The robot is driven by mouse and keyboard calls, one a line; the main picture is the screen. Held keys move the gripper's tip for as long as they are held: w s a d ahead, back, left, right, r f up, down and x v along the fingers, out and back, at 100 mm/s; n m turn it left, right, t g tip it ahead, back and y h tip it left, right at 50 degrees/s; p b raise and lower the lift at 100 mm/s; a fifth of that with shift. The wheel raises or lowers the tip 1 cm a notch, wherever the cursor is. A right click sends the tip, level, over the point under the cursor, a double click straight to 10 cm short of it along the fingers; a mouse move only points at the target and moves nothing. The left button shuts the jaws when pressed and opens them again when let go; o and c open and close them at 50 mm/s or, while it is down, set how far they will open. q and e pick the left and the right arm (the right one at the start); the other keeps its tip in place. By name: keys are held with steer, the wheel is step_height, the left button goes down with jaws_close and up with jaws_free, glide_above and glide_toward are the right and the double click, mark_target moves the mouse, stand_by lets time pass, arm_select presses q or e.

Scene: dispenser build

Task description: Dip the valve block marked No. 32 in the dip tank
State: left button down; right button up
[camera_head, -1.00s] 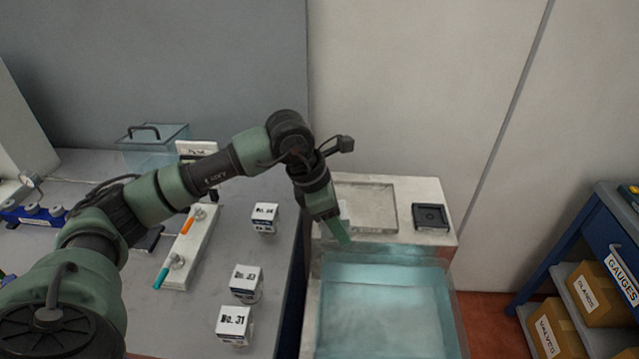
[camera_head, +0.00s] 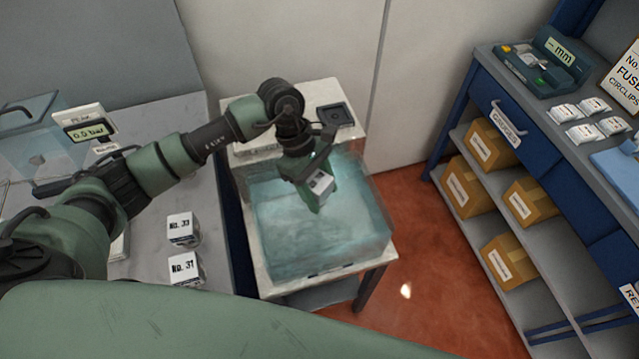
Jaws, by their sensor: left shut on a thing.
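My left gripper (camera_head: 316,192) is shut on a small white-and-grey valve block (camera_head: 321,184). It holds the block over the dip tank (camera_head: 282,240), a clear-walled tank of bluish liquid on a pale stand. The block seems to be above the liquid, but I cannot tell the exact gap. The gripper's fingers cover part of the block, and its number cannot be read. Two other blocks, marked No. 33 (camera_head: 183,228) and No. 31 (camera_head: 185,268), stand on the grey bench to the left. My right gripper is not in view.
A black square holder (camera_head: 335,115) lies on the stand behind the tank. A pressure display (camera_head: 88,131) reading 0.0 bar stands on the bench. A blue shelf unit (camera_head: 462,100) with cardboard boxes (camera_head: 466,187) is at the right. Red floor lies between it and the tank.

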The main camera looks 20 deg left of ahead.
arm_select(q)
steer(key=shift+f+b, duration=3.85)
steer(key=shift+f, duration=4.3)
steer(key=shift+f+b, duration=0.6)
steer(key=shift+b, duration=0.05)
steer(key=c, duration=0.5)
jaws_free()
